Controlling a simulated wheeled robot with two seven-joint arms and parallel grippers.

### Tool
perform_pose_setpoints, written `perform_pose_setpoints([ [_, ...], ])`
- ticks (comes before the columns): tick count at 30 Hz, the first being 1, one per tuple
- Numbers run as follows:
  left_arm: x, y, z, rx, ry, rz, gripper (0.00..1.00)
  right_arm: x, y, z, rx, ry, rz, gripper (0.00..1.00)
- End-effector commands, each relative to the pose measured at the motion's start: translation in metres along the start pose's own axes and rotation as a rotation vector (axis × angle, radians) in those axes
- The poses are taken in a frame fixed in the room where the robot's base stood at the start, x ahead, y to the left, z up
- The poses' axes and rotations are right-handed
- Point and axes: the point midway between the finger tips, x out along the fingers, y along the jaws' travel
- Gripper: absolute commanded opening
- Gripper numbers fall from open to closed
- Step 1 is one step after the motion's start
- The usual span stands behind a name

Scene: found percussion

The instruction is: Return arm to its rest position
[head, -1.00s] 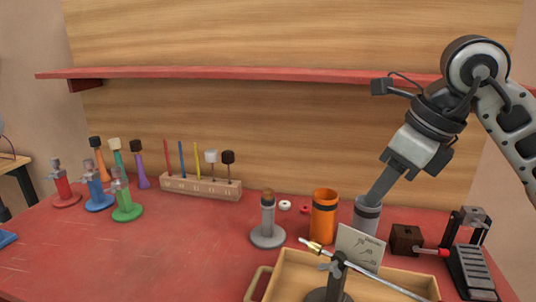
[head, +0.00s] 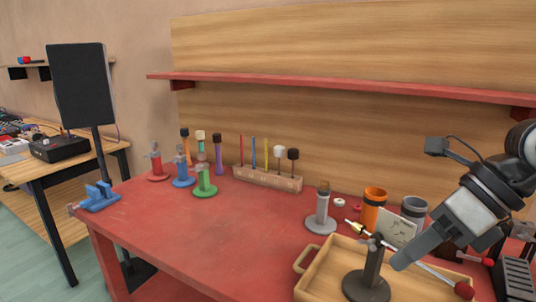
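My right gripper (head: 402,262) comes in from the right edge, its fingers pointing down and left over the wooden tray (head: 310,284). The fingers overlap each other from this side, so I cannot tell whether they are open or shut. I see nothing held at their tips. The grey cup (head: 413,206) stands behind the fingers, beside the orange cup (head: 373,205), and the gripper looks apart from both. My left gripper is not in view.
A grey stand (head: 321,212), coloured stands (head: 204,180) and a mallet rack (head: 268,178) stand on the red table (head: 210,245). A red shelf (head: 330,88) runs above.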

Motion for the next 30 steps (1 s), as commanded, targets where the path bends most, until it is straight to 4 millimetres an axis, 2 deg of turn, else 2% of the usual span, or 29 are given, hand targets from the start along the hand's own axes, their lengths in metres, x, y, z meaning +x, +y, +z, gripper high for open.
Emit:
perform_pose_setpoints([
  [1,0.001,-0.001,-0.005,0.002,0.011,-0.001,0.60,0.014,0.012,0.002,0.007,-0.023,0.091,0.24],
  [5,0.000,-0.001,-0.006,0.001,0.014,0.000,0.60,0.045,0.047,0.013,0.063,-0.125,0.370,0.24],
  [8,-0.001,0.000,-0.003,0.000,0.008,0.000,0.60,0.061,0.076,0.026,0.180,-0.246,0.639,0.24],
  [10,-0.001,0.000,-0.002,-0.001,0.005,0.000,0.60,0.068,0.090,0.038,0.333,-0.366,0.856,0.24],
  [11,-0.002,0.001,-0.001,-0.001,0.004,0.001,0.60,0.069,0.092,0.044,0.422,-0.426,0.951,0.24],
  [13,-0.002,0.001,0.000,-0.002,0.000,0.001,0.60,0.073,0.082,0.055,0.679,-0.579,1.145,0.24],
  [14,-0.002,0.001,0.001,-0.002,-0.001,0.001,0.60,0.076,0.071,0.057,0.805,-0.642,1.212,0.24],
  [16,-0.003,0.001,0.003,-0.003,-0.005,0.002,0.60,0.093,0.038,0.052,1.133,-0.786,1.322,0.24],
  [18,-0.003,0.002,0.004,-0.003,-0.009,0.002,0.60,0.122,-0.001,0.030,1.495,-0.906,1.365,0.24],
  [20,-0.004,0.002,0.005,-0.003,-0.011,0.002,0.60,0.150,-0.026,0.005,1.765,-0.976,1.351,0.24],
  [22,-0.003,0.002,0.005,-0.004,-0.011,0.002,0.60,0.184,-0.045,-0.031,2.052,-1.026,1.299,0.24],
  [25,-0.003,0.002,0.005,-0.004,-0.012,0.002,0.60,0.231,-0.056,-0.088,2.420,-1.053,1.176,0.24],
  [27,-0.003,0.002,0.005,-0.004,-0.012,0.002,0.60,0.258,-0.054,-0.124,2.633,-1.046,1.079,0.24],
  [29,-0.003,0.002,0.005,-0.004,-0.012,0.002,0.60,0.277,-0.048,-0.152,2.783,-1.029,0.994,0.24],
  [30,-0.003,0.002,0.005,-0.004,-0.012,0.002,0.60,0.287,-0.043,-0.168,-2.791,0.989,-0.919,0.24],
])
